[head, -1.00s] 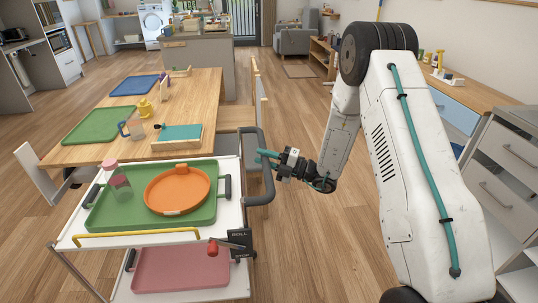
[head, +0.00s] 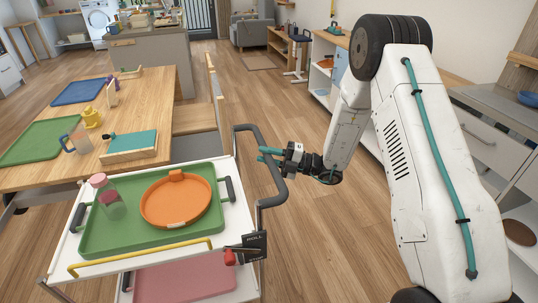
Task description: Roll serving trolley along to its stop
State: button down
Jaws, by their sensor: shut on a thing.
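The white serving trolley (head: 72,249) stands at the lower left in the head view. Its dark push handle (head: 276,190) is on its right side. My gripper (head: 268,155) has teal fingers and is shut on the handle's upright part. A green tray (head: 130,240) on the top shelf carries an orange round dish (head: 176,200) and a clear bottle with a pink cap (head: 108,196). A black ROLL plate (head: 254,246) and a red knob (head: 230,257) are at the near right corner. The trolley's wheels and any stop are out of view.
A wooden table (head: 170,112) with trays, a yellow pot and a jug stands just behind the trolley. Drawer cabinets (head: 485,140) line the right side. Open wooden floor (head: 290,255) lies between trolley and cabinets.

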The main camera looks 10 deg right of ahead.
jog(key=shift+d, duration=0.15)
jog(key=c, duration=1.2)
grip_release()
jog(key=shift+d, duration=0.1)
jog(key=v, duration=0.7)
jog(key=shift+d, duration=0.3)
jog(key=shift+s+f, duration=0.15)
